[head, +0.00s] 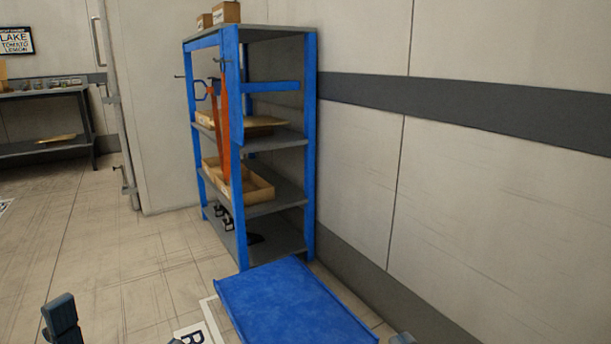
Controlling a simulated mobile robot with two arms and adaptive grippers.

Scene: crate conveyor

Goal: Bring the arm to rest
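A dark blue-grey part of my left gripper (62,320) shows at the bottom left edge of the head view, over the floor. Most of that gripper and its arm is below the picture. I cannot tell how far its fingers are apart. A small dark tip, probably of my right gripper (402,339), shows at the bottom edge, right of the blue tray-like surface. The rest of it is hidden below the frame. Nothing is visibly held in either.
A blue tray-like surface (295,300), empty, lies at the bottom centre. Behind it stands a blue-framed shelf (311,150) with boxes and hanging orange straps. A wall (500,200) runs along the right. A dark table (45,148) stands far left. The left floor (100,250) is mostly clear.

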